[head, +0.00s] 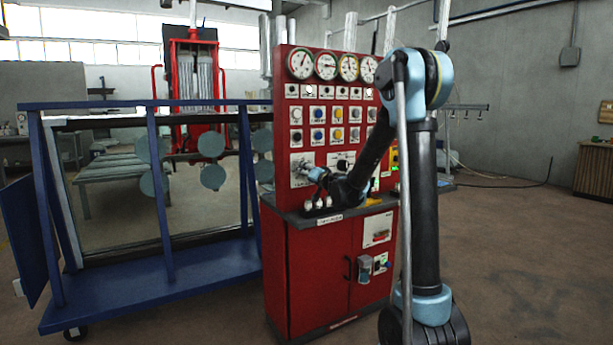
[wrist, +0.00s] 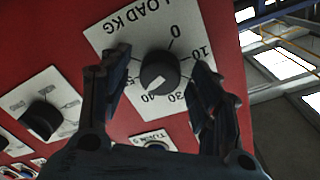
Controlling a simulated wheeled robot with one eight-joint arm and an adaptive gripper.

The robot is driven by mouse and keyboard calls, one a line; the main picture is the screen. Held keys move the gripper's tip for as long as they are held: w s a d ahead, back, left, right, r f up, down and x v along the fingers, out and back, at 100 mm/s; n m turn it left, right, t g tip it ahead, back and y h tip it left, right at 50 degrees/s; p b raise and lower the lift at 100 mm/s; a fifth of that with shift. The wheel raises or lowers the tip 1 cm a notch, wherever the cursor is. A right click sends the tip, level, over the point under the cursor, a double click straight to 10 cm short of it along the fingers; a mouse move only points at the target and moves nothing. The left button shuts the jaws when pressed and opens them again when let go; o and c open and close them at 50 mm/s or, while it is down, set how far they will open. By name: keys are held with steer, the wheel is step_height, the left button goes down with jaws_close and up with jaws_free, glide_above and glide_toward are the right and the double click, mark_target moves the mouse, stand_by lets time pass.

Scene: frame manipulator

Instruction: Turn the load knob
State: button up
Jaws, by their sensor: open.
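The load knob (wrist: 160,71) is a round black dial with a white pointer mark, on a white plate (wrist: 112,35) marked "LOAD KG" with numbers around it. My gripper (wrist: 158,85) is open, with one dark finger on each side of the knob and visible gaps between. In the head view my gripper (head: 318,174) is at the left part of the red control panel (head: 283,130), where it partly hides the knob's plate.
A second black knob (wrist: 42,120) sits on its own plate at the left of the wrist view. Buttons and gauges (head: 326,66) fill the panel above a dark ledge (head: 345,212). A blue frame cart (head: 160,280) stands close on the left.

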steer(key=shift+w+a, duration=0.1)
steer(key=shift+c, duration=0.2)
steer(key=c, duration=1)
steer(key=shift+m, duration=1.5)
steer(key=o, duration=1)
